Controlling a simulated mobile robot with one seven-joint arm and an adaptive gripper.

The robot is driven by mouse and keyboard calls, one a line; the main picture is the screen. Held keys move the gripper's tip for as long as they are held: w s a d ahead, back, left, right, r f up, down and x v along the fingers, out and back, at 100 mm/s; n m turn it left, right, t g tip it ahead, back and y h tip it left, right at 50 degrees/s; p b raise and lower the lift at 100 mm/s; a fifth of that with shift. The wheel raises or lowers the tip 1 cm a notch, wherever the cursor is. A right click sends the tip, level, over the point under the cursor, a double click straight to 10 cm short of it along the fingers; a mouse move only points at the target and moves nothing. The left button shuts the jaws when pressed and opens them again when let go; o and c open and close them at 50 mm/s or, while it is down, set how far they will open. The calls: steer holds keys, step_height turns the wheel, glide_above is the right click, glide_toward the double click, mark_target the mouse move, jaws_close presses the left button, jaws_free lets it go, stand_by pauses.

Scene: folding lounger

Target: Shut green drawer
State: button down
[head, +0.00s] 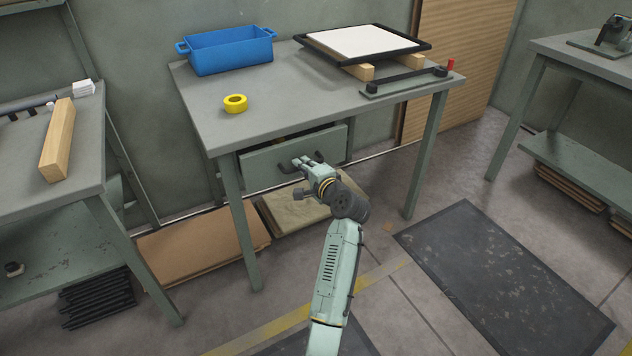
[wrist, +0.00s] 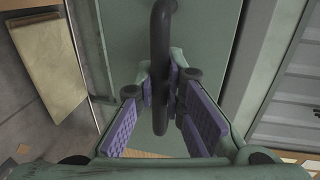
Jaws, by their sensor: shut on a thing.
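The green drawer (head: 262,168) hangs under the grey-green worktable (head: 200,115) and stands partly open, with a dark gap showing above its front. Its front also fills the middle of the wrist view (wrist: 120,40). The drawer's dark bar handle (wrist: 161,45) runs between my gripper's purple-padded fingers. My gripper (head: 303,162) is at the drawer front in the head view and is shut on this handle. In the wrist view, my gripper (wrist: 161,92) has a finger on each side of the bar. The drawer's inside is mostly hidden.
A blue bin (head: 230,52), yellow tape roll (head: 235,103) and framed white panel (head: 362,40) sit on the table. Table legs stand on both sides of the drawer. Flat boards (head: 200,245) lie below. A dark mat (head: 505,270) lies on the floor at right.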

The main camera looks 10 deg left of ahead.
steer(key=x, duration=0.2)
steer(key=r+x, duration=0.1)
steer(key=x, duration=0.1)
steer(key=shift+w+a, duration=0.1)
steer(key=shift+a, duration=0.05)
steer(key=c, duration=1.7)
jaws_free()
steer(key=shift+f, duration=0.1)
steer(key=shift+o, duration=0.2)
steer(key=v, duration=1.2)
